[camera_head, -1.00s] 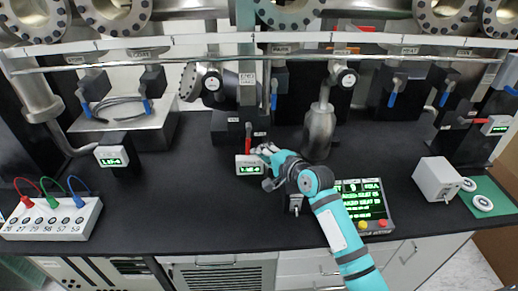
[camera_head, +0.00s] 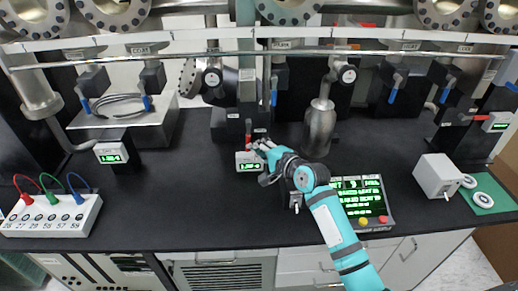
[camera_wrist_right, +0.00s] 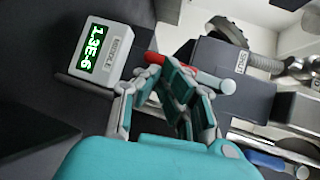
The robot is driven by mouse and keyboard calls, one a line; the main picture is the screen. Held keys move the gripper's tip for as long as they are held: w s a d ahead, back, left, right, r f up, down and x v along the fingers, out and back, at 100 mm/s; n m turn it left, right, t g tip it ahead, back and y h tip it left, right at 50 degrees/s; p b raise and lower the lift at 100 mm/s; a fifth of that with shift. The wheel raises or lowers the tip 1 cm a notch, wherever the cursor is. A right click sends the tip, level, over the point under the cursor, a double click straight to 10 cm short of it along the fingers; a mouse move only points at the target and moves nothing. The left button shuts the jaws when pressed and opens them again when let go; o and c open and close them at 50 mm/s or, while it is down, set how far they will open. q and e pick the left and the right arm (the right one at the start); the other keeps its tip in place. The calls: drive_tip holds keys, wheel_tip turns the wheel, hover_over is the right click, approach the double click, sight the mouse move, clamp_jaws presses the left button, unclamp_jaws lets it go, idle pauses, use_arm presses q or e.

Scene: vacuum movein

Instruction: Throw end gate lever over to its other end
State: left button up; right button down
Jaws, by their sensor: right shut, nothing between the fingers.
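A red lever (camera_head: 248,132) shows at the foot of the black valve block in the middle of the bench. In the right wrist view the red lever (camera_wrist_right: 196,75) lies just beyond my fingers and is partly hidden by them. A block labelled SHUT (camera_wrist_right: 235,68) stands beside it. I cannot read a label that names this lever as the end gate's. My right gripper (camera_head: 259,150) is shut and empty close to the lever; it also shows in the right wrist view (camera_wrist_right: 168,82). Whether it touches the lever is unclear. My left gripper is out of view.
A small gauge (camera_head: 248,161) with green digits stands close by my right gripper. A steel bottle (camera_head: 320,130) and a control panel (camera_head: 360,198) flank my right arm. Another red lever (camera_head: 472,117) is at the far right.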

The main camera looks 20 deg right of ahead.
drive_tip(key=shift+a+f+m+b, duration=0.15)
drive_tip(key=shift+a+m+b, duration=0.25)
drive_tip(key=shift+b, duration=0.1)
drive_tip(key=w+a+r+m+t+b, duration=0.2)
drive_tip(key=a+r+m+t+b, duration=0.3)
drive_tip(key=m+b, duration=0.5)
drive_tip(key=shift+w+a+r+m+t+b, duration=0.35)
drive_tip(key=shift+a+m+t, duration=0.15)
drive_tip(key=shift+a+t, duration=0.95)
drive_tip(key=shift+a+r+g, duration=0.15)
drive_tip(key=shift+a+g, duration=0.05)
drive_tip(key=shift+g, duration=0.05)
idle(0.3)
